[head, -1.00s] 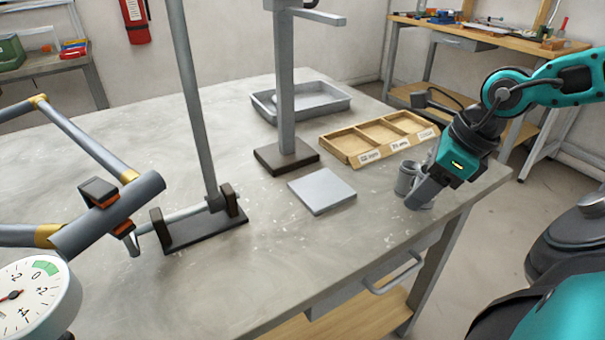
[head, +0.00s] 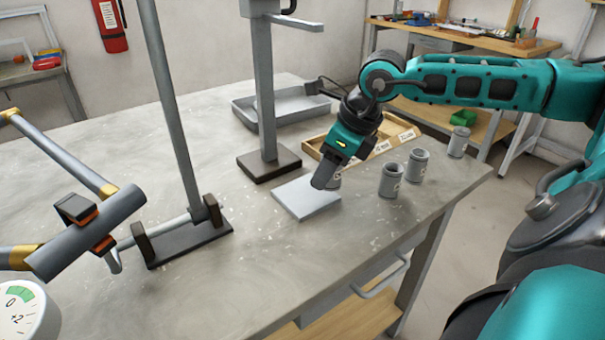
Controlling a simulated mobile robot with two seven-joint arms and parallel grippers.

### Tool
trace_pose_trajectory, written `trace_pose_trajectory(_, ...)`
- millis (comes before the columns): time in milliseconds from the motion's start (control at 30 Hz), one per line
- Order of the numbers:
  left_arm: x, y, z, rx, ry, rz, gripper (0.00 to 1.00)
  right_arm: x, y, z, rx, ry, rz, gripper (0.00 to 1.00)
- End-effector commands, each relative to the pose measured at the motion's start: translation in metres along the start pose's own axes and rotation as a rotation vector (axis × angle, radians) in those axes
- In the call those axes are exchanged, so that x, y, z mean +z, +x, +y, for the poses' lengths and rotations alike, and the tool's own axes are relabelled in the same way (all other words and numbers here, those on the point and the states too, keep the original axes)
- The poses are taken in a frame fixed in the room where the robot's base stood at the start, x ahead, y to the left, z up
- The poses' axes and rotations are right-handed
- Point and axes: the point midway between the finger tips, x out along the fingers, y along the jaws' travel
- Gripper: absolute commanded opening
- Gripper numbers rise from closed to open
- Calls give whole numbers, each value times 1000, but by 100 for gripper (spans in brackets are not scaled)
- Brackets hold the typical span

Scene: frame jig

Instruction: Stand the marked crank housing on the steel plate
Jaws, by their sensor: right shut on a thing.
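The steel plate (head: 296,203) is a flat grey square lying on the table near its middle. My right gripper (head: 325,180) points down over the plate's right part and is shut on a grey crank housing (head: 336,182). The gripper hides most of that housing, so I cannot see its mark or tell whether it touches the plate. Other grey crank housings stand upright to the right: one close by (head: 390,181), one behind it (head: 417,165), and one near the table's far right edge (head: 458,143). My left gripper is not in view.
A wooden sorting tray (head: 313,147) with labels lies behind my right gripper. A post on a dark base (head: 268,164) stands just behind the plate. A grey bin (head: 300,107) is further back. A tube frame on a jig (head: 190,243) fills the left. Table in front of the plate is clear.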

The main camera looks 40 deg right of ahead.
Motion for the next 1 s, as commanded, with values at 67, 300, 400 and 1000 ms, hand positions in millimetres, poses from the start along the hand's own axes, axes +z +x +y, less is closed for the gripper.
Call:
trace_pose_trajectory(67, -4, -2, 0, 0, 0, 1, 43, 10, 1, 1, 5, -1, -8, 12)
trace_pose_trajectory(300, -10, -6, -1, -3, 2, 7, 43, 33, 11, 0, 1, 2, -8, 12)
trace_pose_trajectory(400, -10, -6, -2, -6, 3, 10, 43, 39, 14, 0, -1, 2, -5, 12)
trace_pose_trajectory(1000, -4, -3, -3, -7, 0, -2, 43, 32, 50, 0, -2, 0, -2, 12)
